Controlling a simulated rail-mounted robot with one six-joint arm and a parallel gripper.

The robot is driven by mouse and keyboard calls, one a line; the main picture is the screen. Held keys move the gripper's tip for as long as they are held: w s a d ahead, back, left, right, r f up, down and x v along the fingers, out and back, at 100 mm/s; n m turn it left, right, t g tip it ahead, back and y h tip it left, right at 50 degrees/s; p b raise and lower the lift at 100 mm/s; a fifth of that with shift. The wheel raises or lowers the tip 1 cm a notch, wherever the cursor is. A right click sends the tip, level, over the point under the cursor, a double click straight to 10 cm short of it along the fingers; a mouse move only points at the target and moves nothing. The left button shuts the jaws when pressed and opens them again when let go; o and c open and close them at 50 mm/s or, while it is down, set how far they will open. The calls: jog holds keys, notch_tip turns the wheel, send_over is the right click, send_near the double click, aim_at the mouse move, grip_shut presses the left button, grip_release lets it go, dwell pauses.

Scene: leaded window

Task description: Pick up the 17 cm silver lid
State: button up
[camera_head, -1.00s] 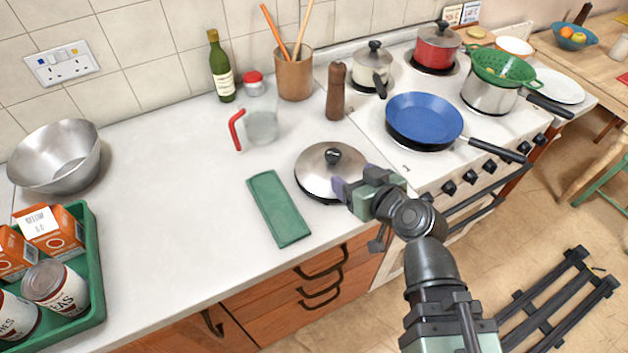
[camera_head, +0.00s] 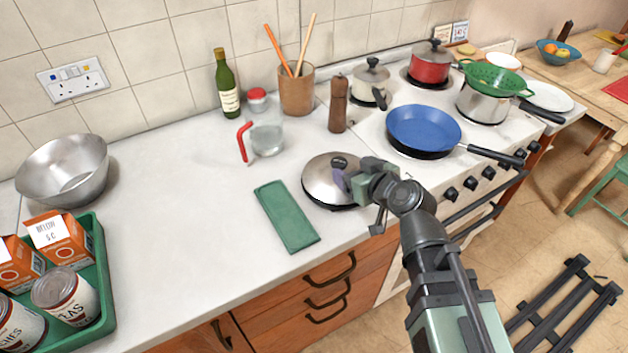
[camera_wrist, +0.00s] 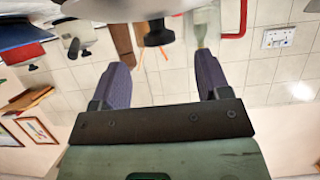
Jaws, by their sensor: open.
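The silver lid (camera_head: 320,183) lies on the worktop, just left of the stove, with its black knob (camera_head: 339,162) upward. My gripper (camera_head: 346,179) is at the lid's right side, and its purple fingers reach close to the knob. In the wrist view the fingers (camera_wrist: 161,72) are spread apart, and the dark knob (camera_wrist: 157,32) shows beyond the tips, roughly centred between them. I see nothing held. The lid's right part is hidden behind my gripper in the head view.
A green folded cloth (camera_head: 287,216) lies left of the lid. A blue frying pan (camera_head: 424,129) sits on the stove to the right. A pepper mill (camera_head: 338,103) and a glass jug with a red handle (camera_head: 266,138) stand behind.

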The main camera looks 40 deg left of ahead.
aim_at(340, 162)
jog(key=shift+w, duration=0.15)
jog(key=b+x, duration=0.1)
jog(key=x, duration=0.4)
jog(key=shift+a+b, duration=0.3)
jog(key=shift+r, duration=0.1)
jog(key=shift+c, duration=0.6)
jog(key=c, duration=1)
